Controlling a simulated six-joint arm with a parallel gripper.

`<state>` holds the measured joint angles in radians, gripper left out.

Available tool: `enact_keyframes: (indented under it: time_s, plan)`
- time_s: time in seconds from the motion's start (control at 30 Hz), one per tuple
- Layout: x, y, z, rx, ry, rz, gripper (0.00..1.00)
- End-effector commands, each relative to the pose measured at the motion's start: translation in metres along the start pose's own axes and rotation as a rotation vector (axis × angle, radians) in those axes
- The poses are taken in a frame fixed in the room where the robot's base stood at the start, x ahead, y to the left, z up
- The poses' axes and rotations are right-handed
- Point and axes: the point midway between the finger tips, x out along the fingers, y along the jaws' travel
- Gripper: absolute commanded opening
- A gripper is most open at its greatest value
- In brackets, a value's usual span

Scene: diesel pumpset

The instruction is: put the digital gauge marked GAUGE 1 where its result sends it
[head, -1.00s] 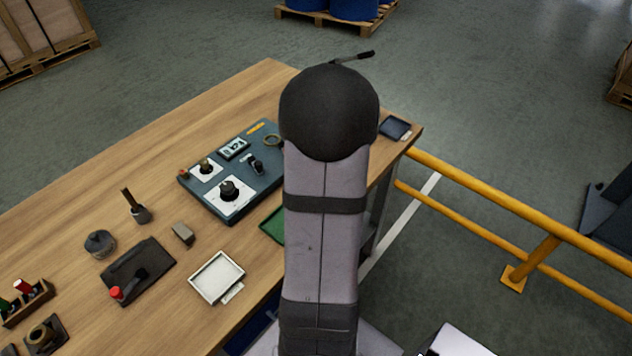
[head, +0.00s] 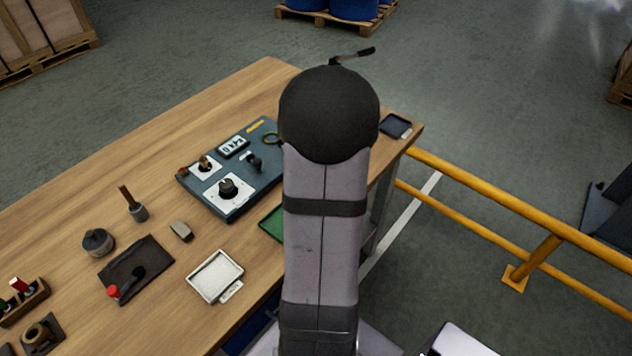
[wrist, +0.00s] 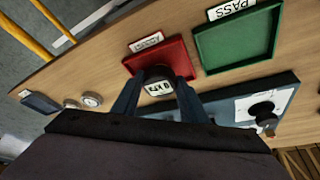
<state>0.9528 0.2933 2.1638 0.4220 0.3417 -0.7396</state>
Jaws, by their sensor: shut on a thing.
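In the wrist view, my gripper (wrist: 158,92) is shut on a small digital gauge (wrist: 158,86) with a dark body and a pale display. Its digits are too small to read surely, and no GAUGE 1 mark shows. The gauge is over the red tray (wrist: 177,49); I cannot tell whether it touches the tray floor. The green tray (wrist: 236,42), labelled PASS, is to the right and looks empty. In the head view only a corner of the green tray (head: 271,224) shows; my arm hides the gripper, held gauge and red tray.
A blue-grey test panel (head: 213,196) with knobs and a display stands beside the trays. A round gauge (wrist: 91,100) and a dark tray (wrist: 40,103) lie left in the wrist view. A white tray (head: 215,275) and dark mat (head: 145,258) lie nearer. A yellow rail (head: 500,200) runs beside the table.

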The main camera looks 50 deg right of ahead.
Motion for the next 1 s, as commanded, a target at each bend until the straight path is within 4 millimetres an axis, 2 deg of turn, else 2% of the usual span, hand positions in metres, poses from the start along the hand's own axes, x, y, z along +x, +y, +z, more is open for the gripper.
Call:
enact_keyframes:
  time_s: [1.0]
  plan:
    - [0.0055, 0.0002, 0.0018, 0.000, 0.001, 0.001, 0.07]
